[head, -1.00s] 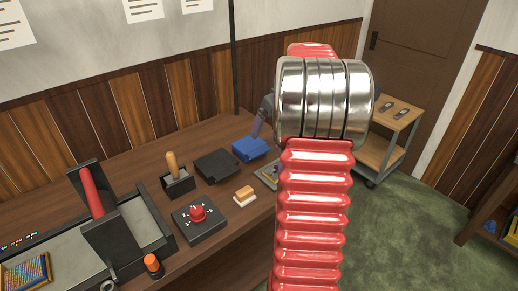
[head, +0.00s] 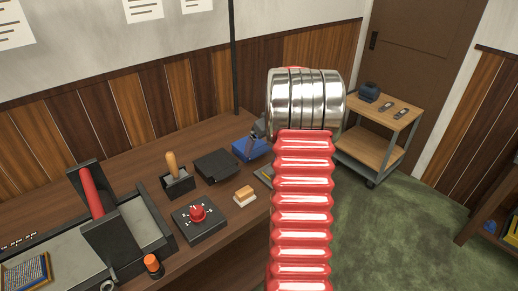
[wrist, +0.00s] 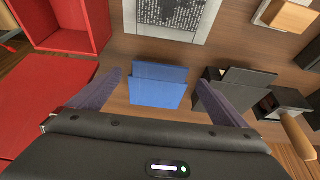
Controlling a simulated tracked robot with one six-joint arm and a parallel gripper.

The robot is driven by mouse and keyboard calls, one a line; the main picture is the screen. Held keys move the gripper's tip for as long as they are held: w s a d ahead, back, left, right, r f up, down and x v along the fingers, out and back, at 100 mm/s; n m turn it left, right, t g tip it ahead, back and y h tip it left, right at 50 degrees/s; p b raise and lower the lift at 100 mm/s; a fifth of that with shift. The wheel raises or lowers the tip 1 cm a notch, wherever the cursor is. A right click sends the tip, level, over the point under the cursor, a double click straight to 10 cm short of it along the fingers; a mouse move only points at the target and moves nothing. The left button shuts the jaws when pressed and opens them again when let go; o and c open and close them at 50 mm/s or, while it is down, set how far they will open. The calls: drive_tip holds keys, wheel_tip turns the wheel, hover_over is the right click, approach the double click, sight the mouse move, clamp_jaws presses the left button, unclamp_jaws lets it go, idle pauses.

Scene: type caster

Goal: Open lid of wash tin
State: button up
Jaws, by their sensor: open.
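A small blue box (head: 246,151), which I take to be the wash tin, sits on the wooden bench near the wall. In the wrist view the blue box (wrist: 157,92) has a darker blue panel along its far side; I cannot tell whether that is its lid. My gripper (wrist: 159,80) is open, with one purple finger on each side of the box in that view. I see no clear contact. In the head view my gripper (head: 252,139) is mostly hidden behind my red arm and is at the box.
Beside the blue box is a black flat box (head: 217,166), then a wooden-handled tool in a black holder (head: 178,183). A red open box (wrist: 82,25) and a printed type block (wrist: 170,30) also lie near. A wooden cart (head: 378,120) stands right.

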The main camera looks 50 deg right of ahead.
drive_tip(key=shift+x, duration=1.15)
drive_tip(key=shift+c, duration=0.4)
